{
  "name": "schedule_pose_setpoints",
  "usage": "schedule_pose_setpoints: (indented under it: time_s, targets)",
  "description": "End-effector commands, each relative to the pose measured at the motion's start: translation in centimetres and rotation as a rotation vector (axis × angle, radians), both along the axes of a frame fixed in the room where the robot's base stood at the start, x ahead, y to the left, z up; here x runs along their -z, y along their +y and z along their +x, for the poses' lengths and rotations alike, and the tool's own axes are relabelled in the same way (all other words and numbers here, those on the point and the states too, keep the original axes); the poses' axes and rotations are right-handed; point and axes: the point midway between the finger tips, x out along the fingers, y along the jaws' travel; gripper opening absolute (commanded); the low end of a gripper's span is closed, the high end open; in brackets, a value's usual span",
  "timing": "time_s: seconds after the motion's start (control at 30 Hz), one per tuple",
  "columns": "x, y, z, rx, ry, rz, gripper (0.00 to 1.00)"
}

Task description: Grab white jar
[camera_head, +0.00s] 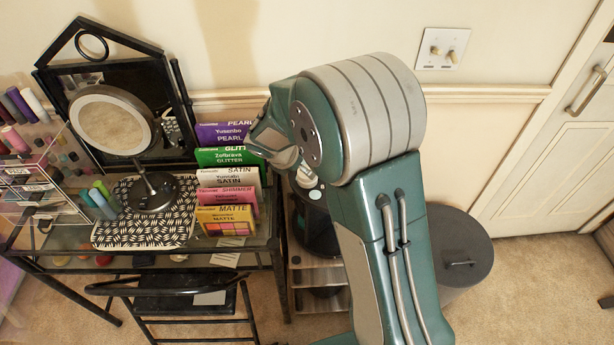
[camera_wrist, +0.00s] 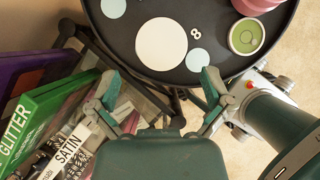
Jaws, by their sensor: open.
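A large white round top (camera_wrist: 163,44), likely the white jar seen from above, sits on a dark round tray (camera_wrist: 150,75) in the wrist view. My gripper (camera_wrist: 159,82) is open and empty, its two fingers spread below the white top in the picture and apart from it. The gap between the fingers lines up roughly with the white top.
Pale blue round lids (camera_wrist: 197,60) and a green-topped jar (camera_wrist: 247,36) share the tray. Upright palette boxes (camera_head: 225,180) stand beside my gripper on a glass table, near a round mirror (camera_head: 112,122). A grey bin (camera_head: 462,250) stands right.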

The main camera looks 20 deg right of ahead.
Motion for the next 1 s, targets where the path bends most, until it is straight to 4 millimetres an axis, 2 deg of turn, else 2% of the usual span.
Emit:
schedule_pose_setpoints:
  time_s: [0.4,0.7,0.77,0.8,0.83,0.87,1.0]
  targets:
    - [4.4,-2.2,1.4,0.001,0.000,0.000,1.00]
    - [4.8,-2.4,1.5,0.001,-0.002,0.001,1.00]
    - [4.8,-2.4,1.5,0.001,-0.002,0.001,0.73]
    - [4.8,-2.4,1.5,0.001,-0.002,0.001,0.55]
    - [4.8,-2.4,1.5,0.001,-0.002,0.001,0.42]
    - [4.8,-2.4,1.5,0.001,-0.002,0.001,0.34]
    - [4.8,-2.4,1.5,0.002,0.000,0.001,0.33]
